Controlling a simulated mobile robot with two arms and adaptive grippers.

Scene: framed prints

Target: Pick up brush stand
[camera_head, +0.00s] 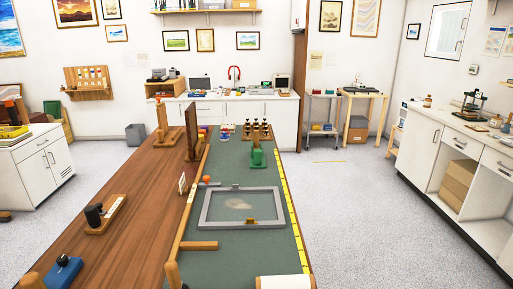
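I cannot tell for sure which object is the brush stand. A small green upright object (257,158) stands on the green mat near the far end of the long wooden table. Behind it is a wooden rack (257,131) holding several dark upright pieces. A wooden stand with an upright post (163,124) stands at the table's far left. A wooden block with a black roller-like piece (103,213) lies near the left edge. Neither of my grippers is in view.
A grey frame (243,207) lies flat on the green mat (235,255), beside a wooden rail (189,215). A dark upright panel (191,130) stands left of the mat. A blue object (63,272) is at near left.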

